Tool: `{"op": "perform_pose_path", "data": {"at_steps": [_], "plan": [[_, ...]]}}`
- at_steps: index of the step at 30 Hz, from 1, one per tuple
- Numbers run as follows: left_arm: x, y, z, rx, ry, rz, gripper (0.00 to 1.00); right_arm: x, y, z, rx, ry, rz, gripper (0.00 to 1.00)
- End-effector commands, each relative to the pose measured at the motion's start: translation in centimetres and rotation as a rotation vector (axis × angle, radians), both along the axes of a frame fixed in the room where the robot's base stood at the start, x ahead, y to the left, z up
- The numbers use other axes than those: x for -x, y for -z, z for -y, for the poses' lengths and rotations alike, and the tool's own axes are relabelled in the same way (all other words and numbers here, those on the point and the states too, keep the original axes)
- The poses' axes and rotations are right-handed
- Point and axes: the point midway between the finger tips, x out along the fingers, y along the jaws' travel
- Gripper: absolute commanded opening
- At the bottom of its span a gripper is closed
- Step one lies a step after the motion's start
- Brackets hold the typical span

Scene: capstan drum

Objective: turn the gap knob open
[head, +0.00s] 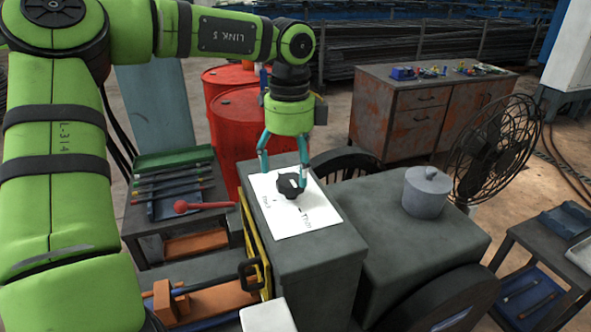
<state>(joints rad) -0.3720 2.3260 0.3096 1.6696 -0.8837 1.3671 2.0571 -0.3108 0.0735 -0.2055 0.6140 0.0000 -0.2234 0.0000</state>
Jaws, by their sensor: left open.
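The gap knob (290,185) is black with a white pointer mark. It sits on a white label plate (285,222) on top of a grey cabinet (322,250). Printed words on the plate are too small to read surely. My left gripper (284,172) comes down from above with its teal fingers apart, one on the left and one on the right of the knob. The fingers straddle the knob; I cannot tell whether they touch it. My right gripper does not show.
A grey block with a lidded round pot (427,191) stands to the right, with a black fan (495,140) beyond. A red ball-ended lever (181,206) and yellow frame (256,245) are left of the cabinet. Red drums (240,125) and a rusty workbench (400,110) stand behind.

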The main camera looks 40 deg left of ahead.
Motion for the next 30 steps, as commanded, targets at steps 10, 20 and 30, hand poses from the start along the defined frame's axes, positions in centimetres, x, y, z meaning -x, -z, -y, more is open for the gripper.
{"op": "perform_pose_path", "data": {"at_steps": [10, 20, 30], "plan": [[0.0, 2.8, 0.0, 0.002, 0.000, 0.001, 0.79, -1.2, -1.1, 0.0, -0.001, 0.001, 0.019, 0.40], [0.0, 2.8, 0.0, 0.001, 0.000, 0.001, 0.27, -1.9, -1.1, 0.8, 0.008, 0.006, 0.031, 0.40], [0.0, 2.9, 0.1, 0.003, 0.017, 0.002, 0.24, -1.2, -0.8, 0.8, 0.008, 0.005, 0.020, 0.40]]}}
